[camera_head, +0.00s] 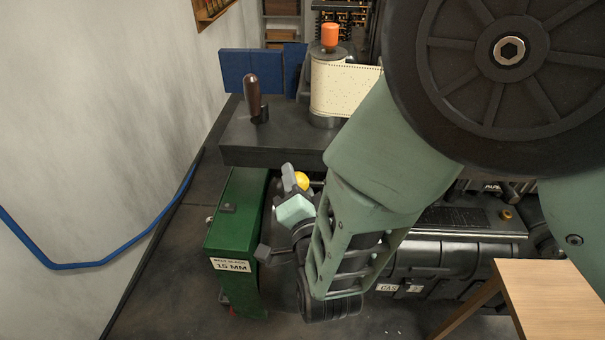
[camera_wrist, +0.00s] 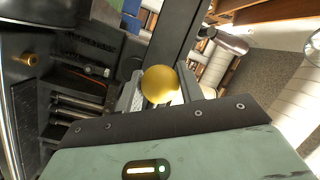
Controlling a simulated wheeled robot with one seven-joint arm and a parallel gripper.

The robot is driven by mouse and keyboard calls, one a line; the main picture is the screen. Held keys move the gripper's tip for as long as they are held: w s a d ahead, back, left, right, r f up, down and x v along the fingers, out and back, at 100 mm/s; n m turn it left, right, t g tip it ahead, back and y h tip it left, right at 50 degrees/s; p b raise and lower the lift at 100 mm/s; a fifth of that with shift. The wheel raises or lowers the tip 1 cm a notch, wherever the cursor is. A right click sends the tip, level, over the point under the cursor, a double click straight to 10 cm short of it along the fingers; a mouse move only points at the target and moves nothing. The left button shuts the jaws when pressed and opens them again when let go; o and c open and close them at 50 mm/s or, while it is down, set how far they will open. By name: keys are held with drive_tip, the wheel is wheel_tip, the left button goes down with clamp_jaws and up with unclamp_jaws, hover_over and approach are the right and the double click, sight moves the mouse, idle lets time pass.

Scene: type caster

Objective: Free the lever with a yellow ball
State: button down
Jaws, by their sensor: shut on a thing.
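The yellow ball (camera_head: 302,181) of the lever shows beside my gripper (camera_head: 292,183) in the head view, just below the front edge of the dark machine top. In the wrist view the yellow ball (camera_wrist: 160,84) sits between the two grey fingers of my gripper (camera_wrist: 155,88). The fingers are shut on it. The lever's shaft is hidden behind the ball and my gripper, so I cannot tell its angle.
A green cabinet (camera_head: 237,215) labelled 15 MM stands left of my gripper. A dark brown handle (camera_head: 253,97) and a paper-wrapped drum (camera_head: 340,88) are on the machine top (camera_head: 265,135). A wooden table (camera_head: 555,295) is at lower right. Open floor lies at lower left.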

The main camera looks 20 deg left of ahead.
drive_tip(key=shift+f, duration=0.15)
drive_tip(key=f+n+b, duration=0.2)
drive_tip(key=n, duration=0.1)
drive_tip(key=shift+d+f+g+h, duration=0.2)
drive_tip(key=shift+f+g+h, duration=0.15)
drive_tip(key=shift+g+h, duration=0.05)
drive_tip(key=w+d+f+n+h, duration=0.1)
drive_tip(key=d+f+n+h, duration=0.2)
drive_tip(key=d+f+n, duration=0.3)
drive_tip(key=shift+w+f+n+g, duration=0.25)
drive_tip(key=shift+n+g, duration=0.15)
drive_tip(key=shift+n, duration=1)
drive_tip(key=shift+d, duration=0.1)
drive_tip(key=c, duration=0.9)
unclamp_jaws()
drive_tip(key=shift+r, duration=0.1)
